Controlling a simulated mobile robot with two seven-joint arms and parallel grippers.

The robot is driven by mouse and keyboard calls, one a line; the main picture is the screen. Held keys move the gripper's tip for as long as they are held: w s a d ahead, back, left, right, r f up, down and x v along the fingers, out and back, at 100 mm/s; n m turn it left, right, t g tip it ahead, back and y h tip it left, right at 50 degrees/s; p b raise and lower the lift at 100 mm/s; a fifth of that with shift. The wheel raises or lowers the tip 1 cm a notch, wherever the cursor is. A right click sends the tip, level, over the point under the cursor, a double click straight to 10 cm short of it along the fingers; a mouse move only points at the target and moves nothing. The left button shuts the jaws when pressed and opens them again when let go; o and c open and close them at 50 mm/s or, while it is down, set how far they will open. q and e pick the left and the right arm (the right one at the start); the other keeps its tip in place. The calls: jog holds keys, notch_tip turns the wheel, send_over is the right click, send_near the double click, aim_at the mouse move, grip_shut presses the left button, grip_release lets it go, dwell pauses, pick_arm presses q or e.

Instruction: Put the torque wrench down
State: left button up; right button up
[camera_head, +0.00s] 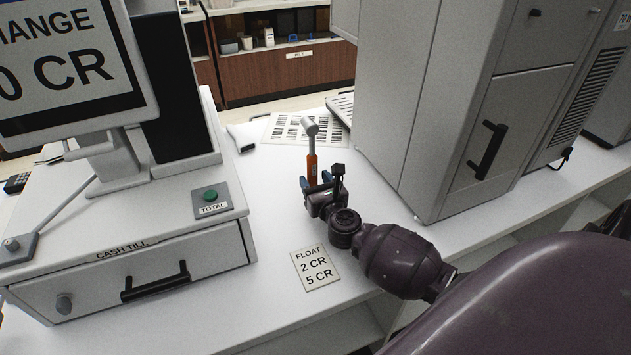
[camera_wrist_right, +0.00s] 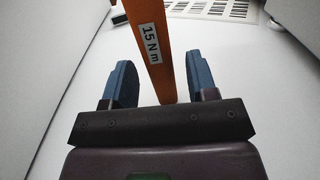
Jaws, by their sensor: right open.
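The torque wrench has an orange handle (camera_head: 312,165) and a grey metal head at its far end. It appears to lie on the white counter between the cash till and the tall grey machine, head pointing away from me. My right gripper (camera_head: 315,182) is open at the near end of the handle. In the right wrist view the handle (camera_wrist_right: 153,45), labelled "15 Nm", runs between the two blue fingers, with a gap on each side. Whether the wrench touches the counter along its whole length is hard to tell. My left gripper is not in view.
The cash till (camera_head: 150,262) with its screen stands at the left, and the tall grey machine (camera_head: 430,130) at the right. A "FLOAT" card (camera_head: 315,270) lies on the counter (camera_head: 275,215) in front. A printed sheet (camera_head: 280,128) lies behind the wrench.

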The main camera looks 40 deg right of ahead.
jog(key=shift+r, duration=0.25)
jog(key=v, duration=1.2)
jog(key=shift+f+p, duration=0.15)
jog(key=shift+p, duration=0.2)
jog(key=shift+s, duration=0.1)
